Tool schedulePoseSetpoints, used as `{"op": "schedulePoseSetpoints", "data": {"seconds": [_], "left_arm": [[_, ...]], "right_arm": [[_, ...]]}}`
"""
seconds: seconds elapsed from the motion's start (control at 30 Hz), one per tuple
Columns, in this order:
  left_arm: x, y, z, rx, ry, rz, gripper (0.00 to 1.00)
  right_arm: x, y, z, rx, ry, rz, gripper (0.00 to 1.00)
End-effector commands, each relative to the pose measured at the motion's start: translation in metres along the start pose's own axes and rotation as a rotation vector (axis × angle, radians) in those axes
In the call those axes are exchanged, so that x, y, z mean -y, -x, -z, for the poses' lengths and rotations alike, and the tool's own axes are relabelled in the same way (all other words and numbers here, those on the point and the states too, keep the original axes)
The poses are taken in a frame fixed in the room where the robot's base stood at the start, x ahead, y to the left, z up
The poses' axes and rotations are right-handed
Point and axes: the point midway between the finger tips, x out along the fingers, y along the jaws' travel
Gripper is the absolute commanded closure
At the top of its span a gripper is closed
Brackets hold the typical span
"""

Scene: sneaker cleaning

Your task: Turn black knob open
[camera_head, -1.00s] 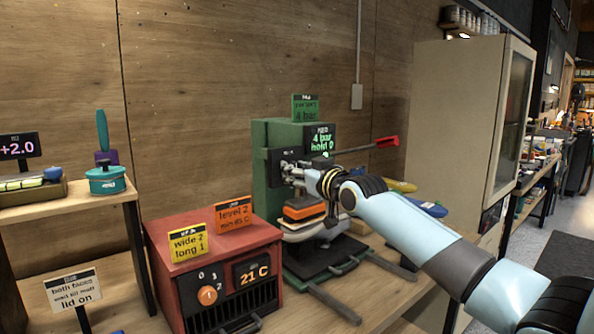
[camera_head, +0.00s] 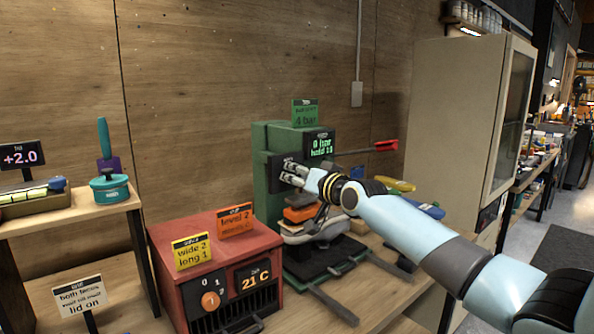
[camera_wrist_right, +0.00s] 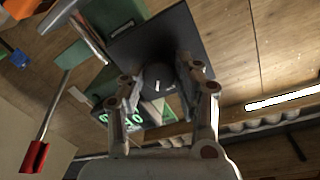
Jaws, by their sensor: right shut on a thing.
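The black knob (camera_wrist_right: 160,78) shows in the right wrist view as a dark round knob with a small white mark, on a black panel (camera_wrist_right: 172,38). The panel is on the green press (camera_head: 268,200) in the head view, where the knob itself is hidden by my fingers. My right gripper (camera_head: 288,174) reaches it from the right. In the wrist view the two fingers of my right gripper (camera_wrist_right: 163,92) are closed around the knob. The press display (camera_head: 320,144) has green text whose first line seems to read 0 bar. My left gripper is not in view.
A lever with a red handle (camera_head: 386,145) sticks out to the right of the press. A grey sneaker (camera_head: 328,232) is in the press below my gripper. A red heater box (camera_head: 215,262) stands to the left, and a tall cabinet (camera_head: 455,125) behind on the right.

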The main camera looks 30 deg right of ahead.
Motion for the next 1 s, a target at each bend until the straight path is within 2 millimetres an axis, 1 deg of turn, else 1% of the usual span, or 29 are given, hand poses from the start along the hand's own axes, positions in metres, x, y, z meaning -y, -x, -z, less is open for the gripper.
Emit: {"op": "schedulePoseSetpoints", "data": {"seconds": [0.03,0.2,0.6,0.8,1.0], "left_arm": [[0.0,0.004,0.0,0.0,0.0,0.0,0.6],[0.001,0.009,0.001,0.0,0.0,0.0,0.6],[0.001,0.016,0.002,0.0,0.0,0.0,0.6],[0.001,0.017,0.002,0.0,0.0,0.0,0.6],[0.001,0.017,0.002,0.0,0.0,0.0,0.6]], "right_arm": [[0.0,0.0,0.001,0.006,-0.043,0.0,1.0],[0.0,0.0,0.002,0.023,-0.204,0.003,1.0],[-0.001,0.0,0.002,0.061,-0.577,0.009,1.0],[-0.002,0.0,0.002,0.078,-0.734,0.013,1.0],[-0.002,0.0,0.002,0.09,-0.849,0.014,1.0]]}}
